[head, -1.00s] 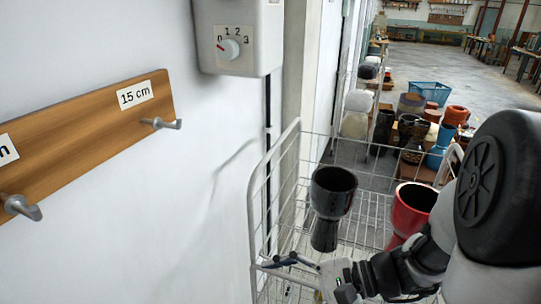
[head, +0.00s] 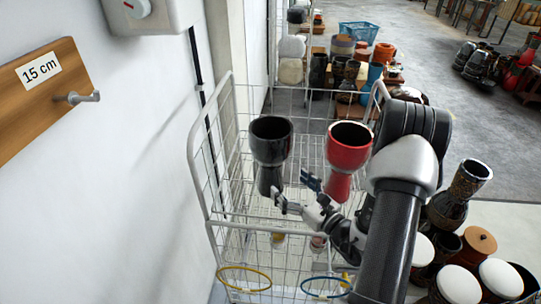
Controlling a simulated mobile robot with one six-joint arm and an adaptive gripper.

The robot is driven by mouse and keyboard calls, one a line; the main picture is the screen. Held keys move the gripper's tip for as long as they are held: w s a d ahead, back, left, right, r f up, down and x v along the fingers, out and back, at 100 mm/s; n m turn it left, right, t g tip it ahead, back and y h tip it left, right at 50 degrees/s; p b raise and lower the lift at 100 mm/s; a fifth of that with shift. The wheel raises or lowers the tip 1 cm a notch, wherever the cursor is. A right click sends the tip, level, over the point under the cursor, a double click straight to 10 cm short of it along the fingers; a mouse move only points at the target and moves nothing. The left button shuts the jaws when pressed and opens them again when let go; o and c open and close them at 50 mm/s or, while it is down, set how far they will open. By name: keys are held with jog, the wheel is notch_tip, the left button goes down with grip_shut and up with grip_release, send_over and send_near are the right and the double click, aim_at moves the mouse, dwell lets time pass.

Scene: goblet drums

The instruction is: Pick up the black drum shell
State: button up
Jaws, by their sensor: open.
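The black drum shell (head: 271,145) is a glossy goblet shape, wide open mouth up and narrow foot down. It stands upright in a white wire cart (head: 213,190), on the left side. My gripper (head: 292,188) is in front of the cart's middle in the picture, just right of the black shell's narrow foot. Its fingers are spread and hold nothing. Whether a finger touches the shell cannot be told.
A red drum shell (head: 349,150) stands right of the black one, close to my arm. A yellow ring (head: 245,279) and a blue ring (head: 325,287) show at the cart's front. A white wall with a wooden peg rail (head: 40,95) is left. Several drums (head: 455,195) stand right.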

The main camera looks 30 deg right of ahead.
aim_at(275, 172)
jog(key=w, duration=0.2)
jog(key=w+a, duration=0.1)
jog(key=w, duration=0.2)
jog(key=shift+b, duration=0.35)
jog(key=shift+w+a+f+b, duration=0.1)
jog(key=shift+w+b, duration=0.25)
jog(key=shift+w, duration=1)
jog(key=shift+w+a+f+b, duration=0.1)
jog(key=shift+w+b, duration=0.25)
jog(key=shift+w, duration=1)
jog(key=shift+c, duration=0.2)
jog(key=shift+r, duration=0.1)
jog(key=c, duration=1.6)
